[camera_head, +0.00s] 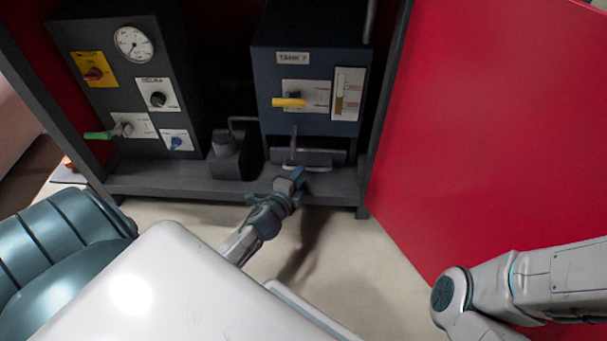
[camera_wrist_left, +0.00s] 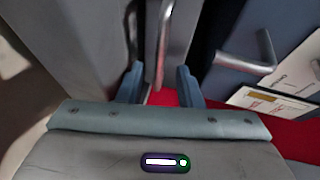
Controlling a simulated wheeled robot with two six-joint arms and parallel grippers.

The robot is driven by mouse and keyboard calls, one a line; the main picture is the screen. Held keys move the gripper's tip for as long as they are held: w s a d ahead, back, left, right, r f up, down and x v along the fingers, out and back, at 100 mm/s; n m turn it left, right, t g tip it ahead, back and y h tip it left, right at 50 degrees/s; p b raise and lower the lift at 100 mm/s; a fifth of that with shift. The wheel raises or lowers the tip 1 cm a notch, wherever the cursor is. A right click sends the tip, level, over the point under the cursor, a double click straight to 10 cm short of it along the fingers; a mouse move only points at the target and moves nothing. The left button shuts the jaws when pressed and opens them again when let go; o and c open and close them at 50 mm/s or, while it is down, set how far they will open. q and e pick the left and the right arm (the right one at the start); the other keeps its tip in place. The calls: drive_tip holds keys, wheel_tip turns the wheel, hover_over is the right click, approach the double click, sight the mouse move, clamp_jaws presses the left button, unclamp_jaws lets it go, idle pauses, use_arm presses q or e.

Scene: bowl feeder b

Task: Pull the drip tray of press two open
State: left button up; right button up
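The drip tray shows as a low grey piece with a metal bar handle (camera_head: 318,168) under the dark blue unit labelled TANK 2 (camera_head: 316,75), on the cabinet floor. My left gripper (camera_head: 297,178) is at the front of the tray, by its handle. In the left wrist view its two blue fingers (camera_wrist_left: 159,86) stand apart, with a metal bar (camera_wrist_left: 163,40), which looks like the handle, between or just beyond them. Gaps show on both sides of the bar; I cannot tell whether either finger touches it. My right gripper is outside the views.
A bent metal rod (camera_wrist_left: 268,50) juts from the blue front close to the left gripper. A dark panel with a gauge (camera_head: 134,43) and knobs stands at left. The red door (camera_head: 480,120) hangs open at right. The floor (camera_head: 350,245) before the cabinet is clear.

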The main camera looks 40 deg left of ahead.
use_arm(q)
drive_tip(key=shift+x, duration=1.4)
clamp_jaws()
drive_tip(key=s+d, duration=0.6)
drive_tip(key=s, duration=0.4)
unclamp_jaws()
drive_tip(key=shift+w, duration=0.1)
